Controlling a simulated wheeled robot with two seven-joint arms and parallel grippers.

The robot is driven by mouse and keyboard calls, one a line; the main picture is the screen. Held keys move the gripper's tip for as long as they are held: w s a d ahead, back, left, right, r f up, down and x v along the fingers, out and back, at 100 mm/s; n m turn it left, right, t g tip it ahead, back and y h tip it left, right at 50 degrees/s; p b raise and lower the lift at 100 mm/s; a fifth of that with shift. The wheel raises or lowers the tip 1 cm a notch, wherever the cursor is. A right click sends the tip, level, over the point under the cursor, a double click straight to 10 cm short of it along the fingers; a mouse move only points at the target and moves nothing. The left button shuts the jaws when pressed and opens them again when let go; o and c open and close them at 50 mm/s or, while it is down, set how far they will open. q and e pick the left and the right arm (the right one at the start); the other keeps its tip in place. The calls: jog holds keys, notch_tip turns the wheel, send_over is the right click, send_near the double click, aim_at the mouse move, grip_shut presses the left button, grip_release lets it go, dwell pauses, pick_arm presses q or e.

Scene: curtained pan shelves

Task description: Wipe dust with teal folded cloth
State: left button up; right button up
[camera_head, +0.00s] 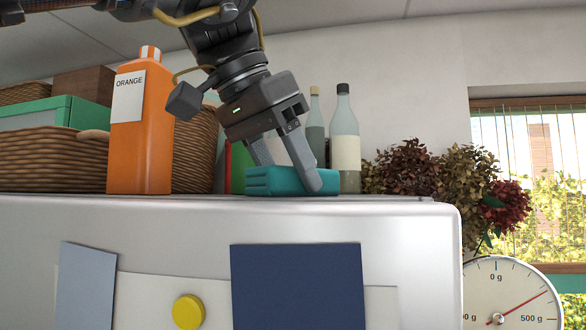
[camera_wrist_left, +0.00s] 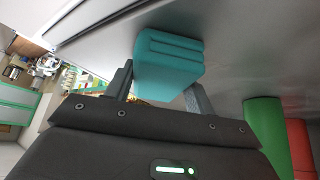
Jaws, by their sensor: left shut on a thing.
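The teal folded cloth (camera_head: 290,181) lies low on the top of the white cabinet (camera_head: 200,204), near its front edge. My left gripper (camera_head: 292,178) reaches down from above and is shut on the cloth, one finger on its near side. In the left wrist view the cloth (camera_wrist_left: 168,62) sits between the two fingers of the gripper (camera_wrist_left: 163,88), over the grey top surface (camera_wrist_left: 250,50). I cannot make out any dust in either view. My right gripper is in neither view.
An orange bottle (camera_head: 141,130) labelled ORANGE stands left of the gripper, before wicker baskets (camera_head: 50,160). Two glass bottles (camera_head: 345,140) stand behind the cloth on the right. Dried flowers (camera_head: 405,168) and a dial scale (camera_head: 510,295) are further right. The top right of the cloth looks clear.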

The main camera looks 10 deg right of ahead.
aim_at(252, 169)
pick_arm(q)
jog(key=shift+w+a, duration=0.2)
jog(key=shift+a, duration=0.25)
jog(key=shift+w+a+r, duration=0.1)
jog(key=shift+w+a, duration=0.25)
jog(key=shift+a, duration=0.45)
jog(key=shift+w+a, duration=0.3)
jog(key=shift+a, duration=0.45)
jog(key=shift+w+a, duration=0.3)
jog(key=shift+a, duration=0.45)
jog(key=shift+w+a, duration=0.3)
jog(key=shift+a, duration=0.4)
jog(key=shift+w+d, duration=0.5)
jog(key=shift+w, duration=0.15)
jog(key=shift+s+d, duration=0.35)
jog(key=shift+d, duration=0.05)
jog(key=shift+s+d+f, duration=0.1)
jog(key=shift+s+d, duration=0.1)
jog(key=shift+d, duration=0.35)
jog(key=shift+s+d+f, duration=0.1)
jog(key=shift+s+d, duration=0.1)
jog(key=shift+d, duration=0.3)
